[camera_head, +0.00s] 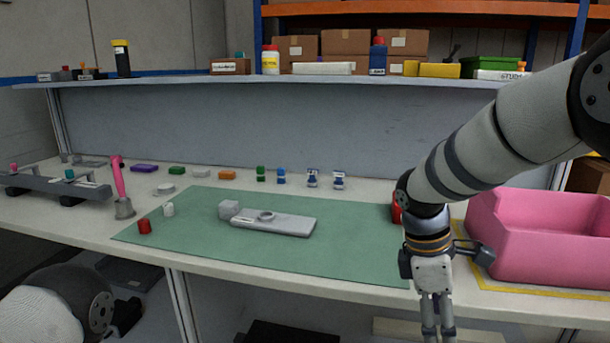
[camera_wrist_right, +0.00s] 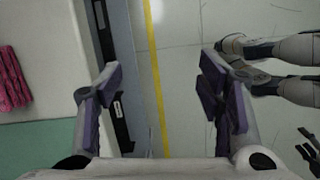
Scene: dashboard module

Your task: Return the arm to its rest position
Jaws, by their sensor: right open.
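My right arm comes in from the right in the head view. Its gripper (camera_head: 437,318) hangs pointing down in front of the workbench's front edge, left of the pink bin. In the right wrist view the two purple-padded fingers (camera_wrist_right: 165,100) are wide apart, with nothing between them but the floor and the bench edge below. Of my left arm, only a pale rounded link (camera_head: 45,305) shows at the lower left of the head view. Its gripper cannot be made out.
The workbench (camera_head: 75,225) carries a green mat (camera_head: 190,225) with a grey module (camera_head: 272,222), a red cap (camera_head: 145,227) and a white cap (camera_head: 168,209). The pink bin (camera_head: 540,250) stands on the right. Small coloured parts line the back. Floor (camera_wrist_right: 185,50) lies clear between the fingers.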

